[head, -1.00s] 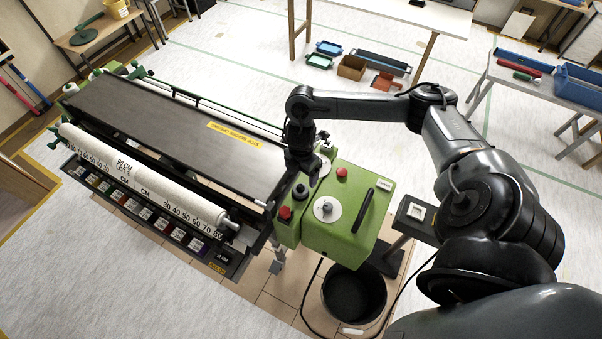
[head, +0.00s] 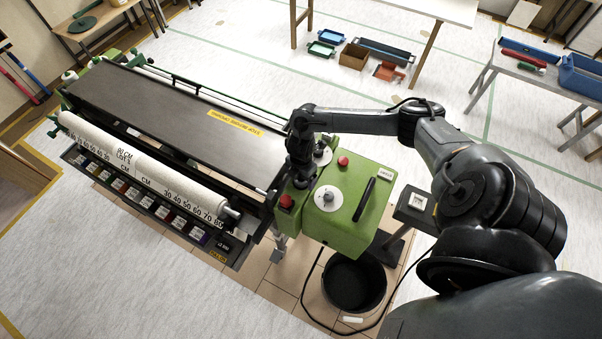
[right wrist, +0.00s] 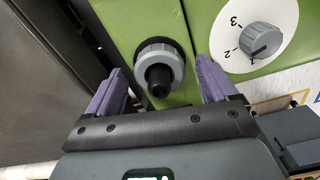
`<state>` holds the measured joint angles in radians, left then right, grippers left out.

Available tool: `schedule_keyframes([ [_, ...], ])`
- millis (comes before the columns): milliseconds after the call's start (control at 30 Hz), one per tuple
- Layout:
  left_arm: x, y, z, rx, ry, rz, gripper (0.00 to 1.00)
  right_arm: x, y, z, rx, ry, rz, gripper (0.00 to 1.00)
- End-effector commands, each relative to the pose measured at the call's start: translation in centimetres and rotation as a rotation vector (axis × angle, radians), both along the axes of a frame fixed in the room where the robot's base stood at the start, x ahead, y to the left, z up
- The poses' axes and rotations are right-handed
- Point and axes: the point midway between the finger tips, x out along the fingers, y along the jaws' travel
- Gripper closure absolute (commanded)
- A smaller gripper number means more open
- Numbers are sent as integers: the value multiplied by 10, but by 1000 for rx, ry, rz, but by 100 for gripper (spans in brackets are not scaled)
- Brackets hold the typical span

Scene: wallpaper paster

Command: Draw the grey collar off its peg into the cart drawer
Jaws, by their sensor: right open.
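The grey collar (right wrist: 162,62) sits on its black peg (right wrist: 159,82) on the green end housing in the right wrist view. My right gripper (right wrist: 163,68) is open, with one purple finger on each side of the collar and a visible gap to each. In the head view my right gripper (head: 300,180) points down at the green housing, between the red button and the rear dial, and hides the collar. I cannot make out the cart drawer for certain. My left gripper is not in view.
The green control box (head: 345,215) with a numbered dial (right wrist: 258,46) stands right beside the collar. A red button (head: 287,201) is close to the gripper. A black bucket (head: 355,283) stands on the floor below. The long black pasting bed (head: 165,110) extends left.

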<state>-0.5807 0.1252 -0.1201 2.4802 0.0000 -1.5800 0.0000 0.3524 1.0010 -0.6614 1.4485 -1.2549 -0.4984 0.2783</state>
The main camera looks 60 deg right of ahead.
Motion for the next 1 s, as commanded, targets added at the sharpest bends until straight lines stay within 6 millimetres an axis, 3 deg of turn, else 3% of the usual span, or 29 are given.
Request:
schedule_keyframes([
  [267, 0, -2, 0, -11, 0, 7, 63, 0, 0, -2, 0, 0, 0, 14],
  [667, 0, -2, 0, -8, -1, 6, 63, 0, 0, -1, 0, 0, 0, 72],
  [700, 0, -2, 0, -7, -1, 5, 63, 0, 0, -1, 0, 0, 0, 47],
  [900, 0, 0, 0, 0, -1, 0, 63, 0, 0, -1, 0, 0, 0, 78],
  [1000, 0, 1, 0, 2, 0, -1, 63, 0, 0, -1, 0, 0, 0, 81],
])
